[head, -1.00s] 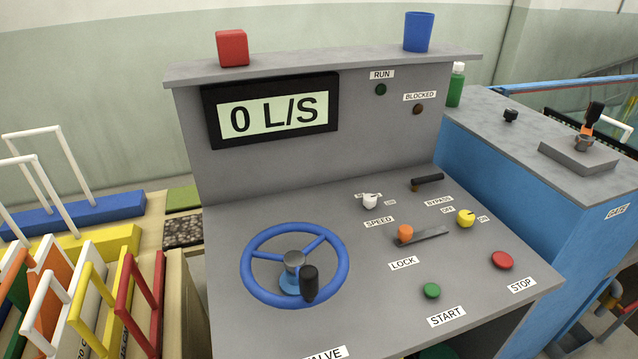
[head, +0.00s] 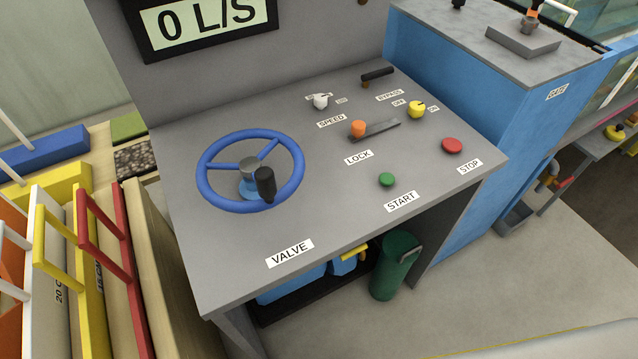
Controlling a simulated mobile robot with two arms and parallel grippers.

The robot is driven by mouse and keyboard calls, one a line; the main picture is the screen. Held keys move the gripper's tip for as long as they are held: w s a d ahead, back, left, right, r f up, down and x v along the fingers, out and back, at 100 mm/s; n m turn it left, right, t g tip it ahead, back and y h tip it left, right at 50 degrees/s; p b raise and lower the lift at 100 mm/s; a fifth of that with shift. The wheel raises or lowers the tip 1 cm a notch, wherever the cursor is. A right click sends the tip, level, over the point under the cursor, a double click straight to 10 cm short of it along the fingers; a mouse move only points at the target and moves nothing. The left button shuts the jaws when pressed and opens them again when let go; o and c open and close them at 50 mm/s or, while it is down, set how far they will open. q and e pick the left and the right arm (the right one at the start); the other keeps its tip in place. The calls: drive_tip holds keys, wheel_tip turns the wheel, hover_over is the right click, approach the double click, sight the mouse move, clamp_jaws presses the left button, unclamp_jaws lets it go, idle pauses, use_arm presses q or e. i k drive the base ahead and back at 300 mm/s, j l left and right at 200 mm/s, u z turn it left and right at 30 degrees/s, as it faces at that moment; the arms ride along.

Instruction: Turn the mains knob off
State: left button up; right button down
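No label reading MAINS is legible. A yellow knob (head: 417,110) stands at the right of the sloping grey console top (head: 215,265), between an OFF label (head: 399,103) and an ON label (head: 434,108). It has a small dark mark on top; which label the mark points at is too small to tell. A white knob (head: 320,101) stands further left, with small labels beside it that are partly hidden or unreadable. Neither of my grippers is in view.
The console also carries a blue valve wheel (head: 208,189), an orange lever knob (head: 358,129), a black bypass handle (head: 378,74), a green start button (head: 387,180) and a red stop button (head: 452,145). Floor is clear at the front right (head: 450,285); a green bin (head: 390,275) stands beneath.

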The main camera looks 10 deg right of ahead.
sight(416, 109)
drive_tip(key=k+l+z, duration=0.1)
drive_tip(key=z, duration=0.3)
drive_tip(key=l+z, duration=0.35)
drive_tip(key=k+l+z, duration=0.1)
drive_tip(key=z, duration=0.3)
drive_tip(key=l+z, duration=0.2)
drive_tip(key=z, duration=0.15)
